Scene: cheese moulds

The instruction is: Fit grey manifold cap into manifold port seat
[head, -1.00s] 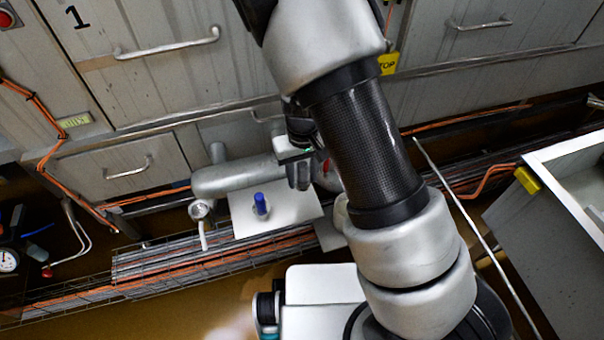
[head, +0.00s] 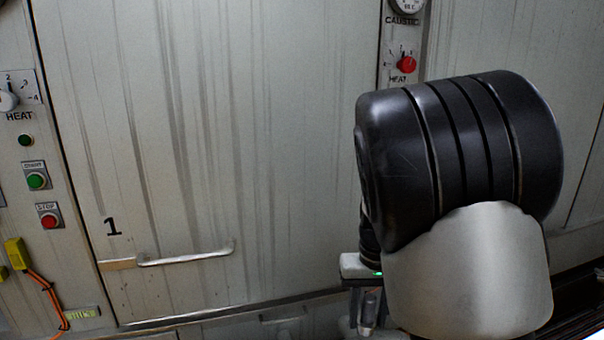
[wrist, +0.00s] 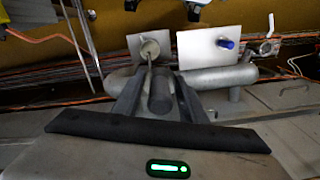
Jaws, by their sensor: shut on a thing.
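My gripper shows in the head view (head: 368,312) and in the wrist view (wrist: 158,97). It is shut on a grey rounded piece (wrist: 160,92), which I take to be the grey manifold cap. The fingers stand on its left and right and hide part of it. The grey manifold pipe (wrist: 215,80) runs crosswise beyond the fingers. The port seat cannot be made out clearly; the gripper may cover it. I cannot tell whether the held piece touches the pipe.
A blue cap (wrist: 226,43) stands on a white plate (wrist: 195,50) beyond the pipe. A pale round disc (wrist: 150,48) shows before a second plate (wrist: 134,42). A valve (wrist: 268,47) is at the right. A cabinet door with a handle (head: 187,255) fills the head view.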

